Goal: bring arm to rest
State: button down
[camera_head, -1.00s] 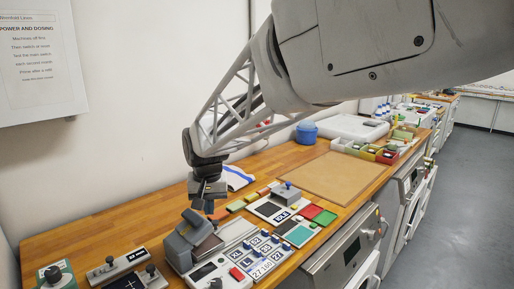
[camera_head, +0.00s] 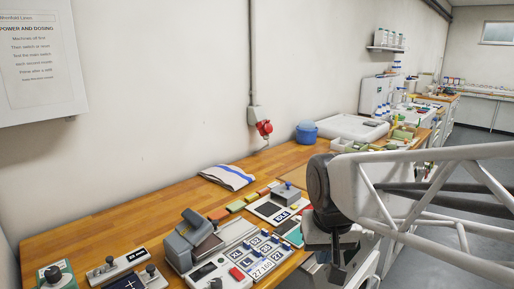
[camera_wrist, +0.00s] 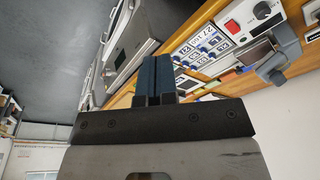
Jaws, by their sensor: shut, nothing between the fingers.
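My gripper shows in the wrist view (camera_wrist: 154,78), its two dark blue fingers closed together with nothing between them. In the head view my arm reaches in from the right, and its wrist end hangs low over the front edge of the wooden bench (camera_head: 130,210), to the right of the keypad. The fingers are hard to make out there. The grey keypad unit with size keys (camera_head: 262,254) stands on the bench, clear of the gripper. In the wrist view the keypad (camera_wrist: 196,45) lies up and to the right of the fingers.
Open floor lies right.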

jog(key=s+d+f, duration=0.3)
jog(key=s+d, duration=0.2)
jog(key=s, duration=0.4)
jog(key=shift+s+d+m, duration=0.25)
jog(key=shift+d+m, duration=0.05)
